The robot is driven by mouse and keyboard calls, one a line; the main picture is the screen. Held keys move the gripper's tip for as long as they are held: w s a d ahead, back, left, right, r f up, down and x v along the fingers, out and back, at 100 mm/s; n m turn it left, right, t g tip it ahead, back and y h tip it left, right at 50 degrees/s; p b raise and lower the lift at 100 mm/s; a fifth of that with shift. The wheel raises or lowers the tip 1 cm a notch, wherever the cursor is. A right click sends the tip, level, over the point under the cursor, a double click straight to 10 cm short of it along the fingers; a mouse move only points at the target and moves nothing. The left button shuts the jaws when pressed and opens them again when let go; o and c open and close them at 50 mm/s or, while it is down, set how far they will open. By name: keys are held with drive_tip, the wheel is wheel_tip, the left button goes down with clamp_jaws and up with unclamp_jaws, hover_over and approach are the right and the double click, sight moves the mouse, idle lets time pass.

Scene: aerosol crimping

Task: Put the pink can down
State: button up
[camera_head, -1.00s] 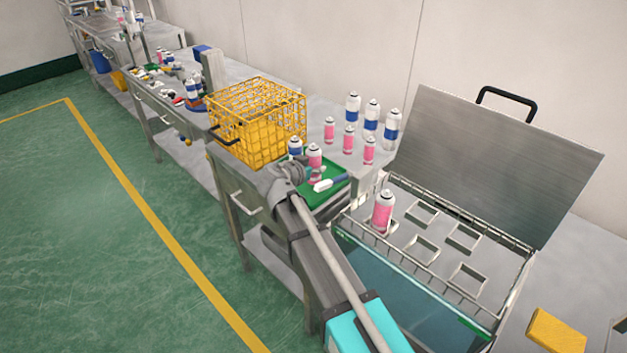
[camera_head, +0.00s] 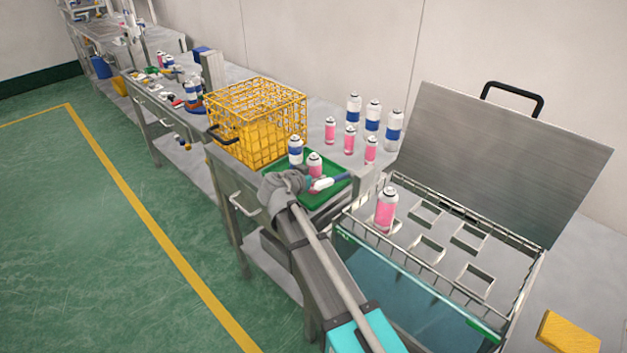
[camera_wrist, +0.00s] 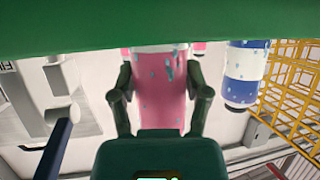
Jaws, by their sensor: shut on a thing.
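The pink can (camera_head: 315,162), white at its top, is upright at the green tray (camera_head: 338,192). My gripper (camera_head: 302,180) is shut around its side. In the wrist view the pink can (camera_wrist: 162,100) sits between both fingers of my gripper (camera_wrist: 163,88), with droplets on its surface. The green tray (camera_wrist: 60,30) fills the top of that view, close to the can's end. I cannot tell whether the can touches the tray. A blue-and-white can (camera_head: 295,150) stands beside it on the left; it shows in the wrist view too (camera_wrist: 245,88).
A yellow wire basket (camera_head: 255,125) stands behind on the left. Several cans (camera_head: 373,115) stand farther back. Right is an open water bath (camera_head: 400,285) with a pink can (camera_head: 386,210) in its rack.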

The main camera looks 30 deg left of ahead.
drive_tip(key=shift+f, duration=0.15)
drive_tip(key=o, duration=1.2)
drive_tip(key=shift+o, duration=0.2)
drive_tip(key=shift+r, duration=0.2)
drive_tip(key=d+p+v, duration=0.1)
drive_tip(key=p+v, duration=0.3)
drive_tip(key=v, duration=0.8)
drive_tip(key=shift+a+p, duration=0.35)
drive_tip(key=shift+a, duration=0.1)
drive_tip(key=shift+s, duration=0.1)
